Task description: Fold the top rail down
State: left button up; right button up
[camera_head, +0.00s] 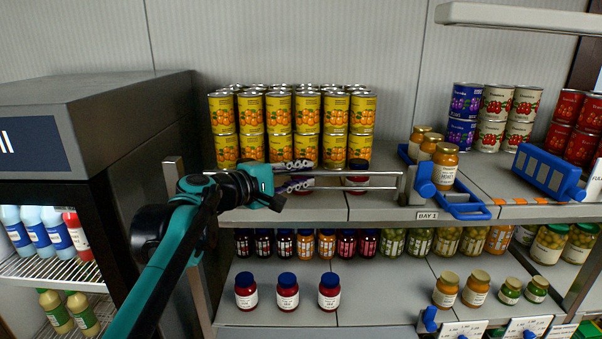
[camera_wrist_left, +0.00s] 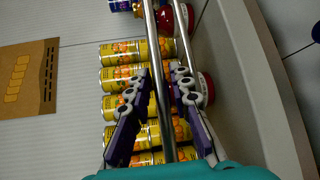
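The top rail (camera_head: 345,173) is a thin metal double bar, raised along the front edge of the upper shelf. Its right end meets a blue bracket (camera_head: 421,184). It also shows in the left wrist view (camera_wrist_left: 157,75), running lengthwise. My left gripper (camera_head: 306,176) is at the rail's middle, with its fingers apart. In the left wrist view my left gripper (camera_wrist_left: 160,88) has one bar between its fingers, with gaps visible; the other bar passes close by the right finger. I cannot tell whether a finger touches a bar. My right gripper is not in view.
A blue tray (camera_head: 466,211) with honey jars (camera_head: 445,168) is right of the bracket. Blue-lidded jars (camera_head: 288,292) stand below. A dark fridge (camera_head: 110,100) is at left.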

pick_arm(q)
grip_shut()
jog(key=shift+s+f+m+t+b, duration=0.2)
jog(key=shift+s+m+t+b, duration=0.15)
jog(key=shift+b, duration=0.35)
jog(key=s+f+m+h+b, duration=0.1)
jog(key=s+m+h+b, duration=0.1)
jog(key=m+h+b, duration=0.2)
jog(key=s+f+m+g+h+b, duration=0.1)
jog(key=f+m+h+b, duration=0.1)
jog(key=m+h+b, duration=0.2)
jog(key=s+f+m+h+b, duration=0.2)
jog(key=m+h+b, duration=0.1)
jog(key=m+b, duration=0.2)
jog(key=shift+s+m+g+h, duration=0.2)
jog(key=shift+m, duration=0.5)
jog(key=shift+s+m+g+h, duration=0.15)
jog(key=shift+m+h, duration=0.05)
jog(key=shift+m, duration=0.45)
jog(key=shift+s+f+m+g+h+b, duration=0.1)
jog(key=shift+f+m+g+h+b, duration=0.3)
jog(key=shift+m+g, duration=0.45)
jog(key=shift+w+f+m+g+h+b, duration=0.1)
jog(key=shift+m+g+h+b, duration=0.15)
jog(key=shift+m+g+h, duration=0.6)
jog(key=shift+s+f+m+g+h+b, duration=0.1)
jog(key=shift+f+m+g+b, duration=0.3)
jog(key=shift+m, duration=0.8)
jog(key=shift+r+m+g, duration=0.2)
jog(key=shift+m+g, duration=0.1)
